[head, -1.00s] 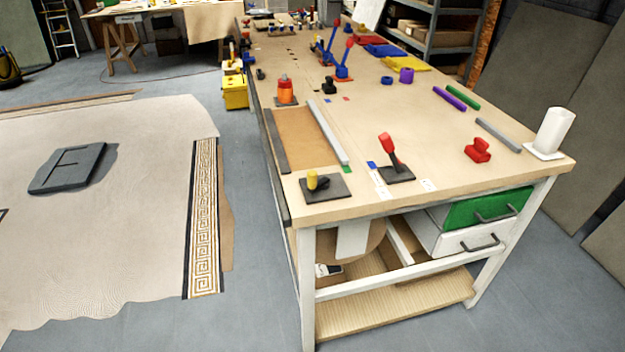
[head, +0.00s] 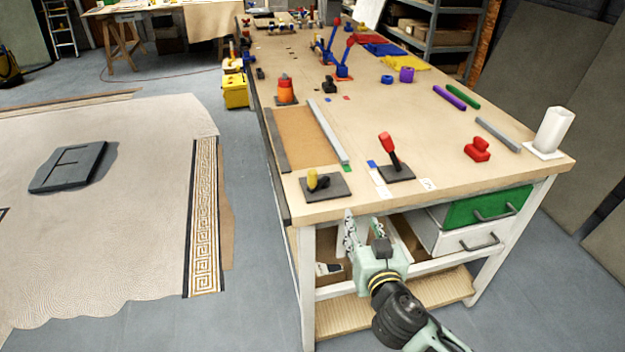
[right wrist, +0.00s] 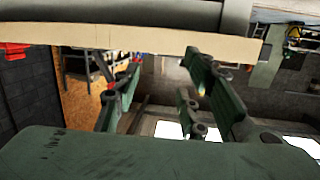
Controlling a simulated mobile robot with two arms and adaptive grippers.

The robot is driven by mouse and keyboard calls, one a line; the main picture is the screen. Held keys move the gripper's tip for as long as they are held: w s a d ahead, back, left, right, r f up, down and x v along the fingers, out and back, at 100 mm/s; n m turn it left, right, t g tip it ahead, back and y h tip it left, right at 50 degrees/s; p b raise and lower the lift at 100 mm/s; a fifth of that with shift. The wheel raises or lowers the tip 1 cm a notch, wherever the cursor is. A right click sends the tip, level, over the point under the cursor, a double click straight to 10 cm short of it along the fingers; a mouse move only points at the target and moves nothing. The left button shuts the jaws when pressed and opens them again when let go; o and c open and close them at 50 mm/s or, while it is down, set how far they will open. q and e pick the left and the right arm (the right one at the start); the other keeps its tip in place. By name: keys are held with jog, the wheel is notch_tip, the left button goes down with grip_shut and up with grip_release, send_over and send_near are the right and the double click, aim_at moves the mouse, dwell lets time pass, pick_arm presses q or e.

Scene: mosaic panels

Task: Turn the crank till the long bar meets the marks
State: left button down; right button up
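My right gripper (head: 363,226) is open and empty in front of the table edge, below and right of the crank. My left gripper is out of view.
A red lever (head: 389,148) on a dark plate stands right of the crank. A red block (head: 477,149) and a white cup (head: 554,130) are further right. The wooden table edge (right wrist: 150,38) crosses the top of the right wrist view.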

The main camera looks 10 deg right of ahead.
aim_at(316, 182)
jog(key=w+a+r+n+y, duration=0.1)
jog(key=w+a+n+y, duration=0.1)
jog(key=w, duration=0.3)
jog(key=w+a+r+n+y, duration=0.1)
jog(key=w+a+n+y, duration=0.1)
jog(key=w+a+y, duration=0.1)
jog(key=w+a+r+n+y+p, duration=0.1)
jog(key=w+a+n+y, duration=0.2)
jog(key=w, duration=0.4)
jog(key=shift+a+r+y, duration=0.15)
jog(key=shift+r+y, duration=0.2)
jog(key=shift+y, duration=0.35)
jog(key=shift+c, duration=0.4)
grip_shut()
